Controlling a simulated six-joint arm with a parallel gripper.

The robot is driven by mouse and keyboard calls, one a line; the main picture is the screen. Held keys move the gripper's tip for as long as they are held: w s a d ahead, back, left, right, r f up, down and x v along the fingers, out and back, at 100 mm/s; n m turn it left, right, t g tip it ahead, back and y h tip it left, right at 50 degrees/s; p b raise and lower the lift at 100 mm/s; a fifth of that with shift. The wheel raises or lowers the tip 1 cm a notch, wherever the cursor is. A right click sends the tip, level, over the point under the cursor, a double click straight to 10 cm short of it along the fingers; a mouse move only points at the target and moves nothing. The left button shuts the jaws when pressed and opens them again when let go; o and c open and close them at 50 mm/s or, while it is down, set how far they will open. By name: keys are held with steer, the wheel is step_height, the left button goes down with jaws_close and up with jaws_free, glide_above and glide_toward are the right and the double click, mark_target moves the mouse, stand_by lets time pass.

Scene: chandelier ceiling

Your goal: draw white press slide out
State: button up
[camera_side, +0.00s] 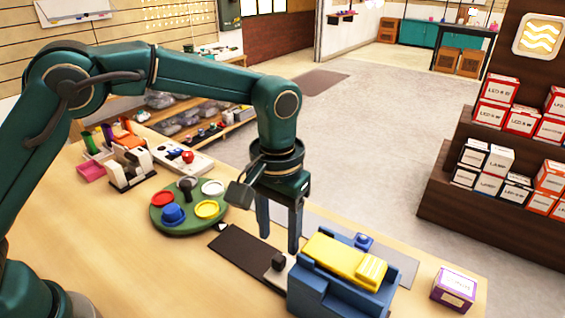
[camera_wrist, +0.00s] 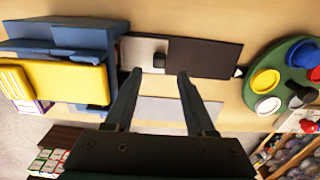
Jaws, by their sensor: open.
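The press (camera_side: 335,285) is a blue block with a yellow top piece (camera_side: 345,258) at the front right of the table. It also shows at the left of the wrist view (camera_wrist: 70,40). Its white slide (camera_wrist: 139,50) sticks partly out of the press onto a dark track (camera_wrist: 205,57). A small black knob (camera_wrist: 159,61) stands on the slide, and it also shows in the side view (camera_side: 278,262). My gripper (camera_side: 280,243) points down, open and empty, above the knob. In the wrist view the knob appears between the fingertips (camera_wrist: 158,73), slightly beyond them.
A green round tray (camera_side: 180,228) with coloured round pieces stands left of the track. A purple box (camera_side: 454,288) sits right of the press. A small blue knob (camera_side: 362,240) is behind the yellow piece. The wooden tabletop front left is clear.

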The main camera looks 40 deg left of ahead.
mark_target(279, 257)
steer(key=shift+s+f, duration=0.1)
steer(key=shift+f, duration=2.5)
jaws_close()
